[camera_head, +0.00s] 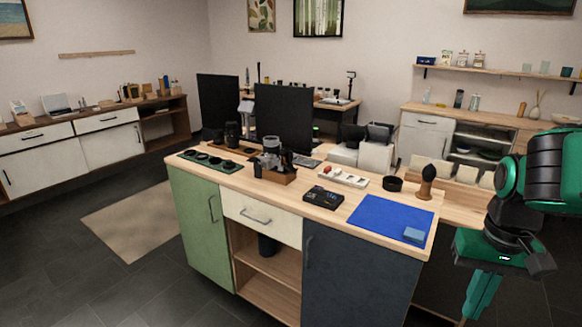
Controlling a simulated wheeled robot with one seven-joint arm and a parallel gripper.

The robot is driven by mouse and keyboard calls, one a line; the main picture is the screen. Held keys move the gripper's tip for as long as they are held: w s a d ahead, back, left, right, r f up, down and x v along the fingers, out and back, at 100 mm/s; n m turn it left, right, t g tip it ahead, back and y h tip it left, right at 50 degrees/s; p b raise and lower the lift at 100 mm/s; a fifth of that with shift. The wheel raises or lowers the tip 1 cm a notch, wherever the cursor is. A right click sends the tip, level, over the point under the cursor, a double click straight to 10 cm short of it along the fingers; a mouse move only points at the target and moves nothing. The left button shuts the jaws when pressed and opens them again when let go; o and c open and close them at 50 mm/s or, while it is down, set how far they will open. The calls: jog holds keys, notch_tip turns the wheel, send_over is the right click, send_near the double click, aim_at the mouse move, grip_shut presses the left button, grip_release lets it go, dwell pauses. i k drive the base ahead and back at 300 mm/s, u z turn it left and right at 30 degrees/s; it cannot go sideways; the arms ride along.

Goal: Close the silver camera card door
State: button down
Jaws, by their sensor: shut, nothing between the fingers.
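A small dark item with a silvery top (271,144) stands by the wooden tray (288,179) near the middle of the table (235,181). It may be the silver camera, but it is too small to be sure, and I cannot make out a card door. My gripper (472,312) hangs at the lower right, off the table's right end, with green fingers pointing down. It is shut and empty, well apart from the things on the table.
A blue mat (380,218) with a light-blue block (414,235) covers the table's right end. Near it stand a brown-handled tool (427,183), a black bowl (392,184), a black case (323,197) and a white tray (343,177). Two monitors (284,118) rise behind.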

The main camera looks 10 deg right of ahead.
aim_at(289, 169)
jog(key=i, duration=0.5)
jog(key=k, duration=1.3)
jog(key=u, duration=0.4)
jog(key=i, duration=2.05)
jog(key=z, duration=0.7)
